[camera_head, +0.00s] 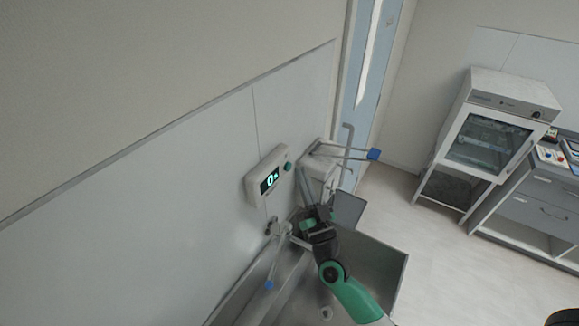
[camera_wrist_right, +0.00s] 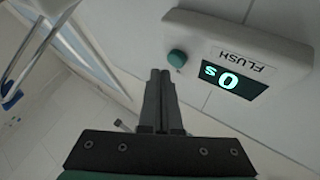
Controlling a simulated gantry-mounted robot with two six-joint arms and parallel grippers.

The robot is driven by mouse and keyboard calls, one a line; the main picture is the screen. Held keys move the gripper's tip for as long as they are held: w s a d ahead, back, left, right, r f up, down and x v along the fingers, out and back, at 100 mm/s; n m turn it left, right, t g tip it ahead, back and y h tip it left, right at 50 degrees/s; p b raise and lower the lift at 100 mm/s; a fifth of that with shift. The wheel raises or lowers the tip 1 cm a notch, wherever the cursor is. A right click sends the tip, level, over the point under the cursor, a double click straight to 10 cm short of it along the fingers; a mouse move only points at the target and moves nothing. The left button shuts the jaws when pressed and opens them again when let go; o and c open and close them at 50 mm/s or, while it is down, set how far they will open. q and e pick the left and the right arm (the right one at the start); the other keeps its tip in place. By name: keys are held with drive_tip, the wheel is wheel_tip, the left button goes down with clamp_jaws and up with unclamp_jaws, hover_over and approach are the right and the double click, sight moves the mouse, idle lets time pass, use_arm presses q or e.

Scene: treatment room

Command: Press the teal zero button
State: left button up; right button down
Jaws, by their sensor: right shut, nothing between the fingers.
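The teal button (camera_head: 288,166) sits at the right end of a pale wall-mounted timer box (camera_head: 254,191) whose dark display reads 0 s. My right gripper (camera_head: 305,172) is shut and empty, a little below and to the right of the button in the head view. In the wrist view its fingertips (camera_wrist_right: 160,73) point up just left of and below the button, with a gap between them. My left gripper is not in view.
A metal sink (camera_head: 385,262) with a tap (camera_head: 283,230) lies below the box. A white dispenser with a blue-tipped lever (camera_head: 374,154) is on the wall right of the button. A glass-fronted cabinet (camera_head: 488,140) and open floor are at the right.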

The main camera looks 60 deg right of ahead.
drive_tip(key=s, duration=0.5)
drive_tip(key=shift+a, duration=0.1)
drive_tip(key=shift+w, duration=0.1)
idle(0.7)
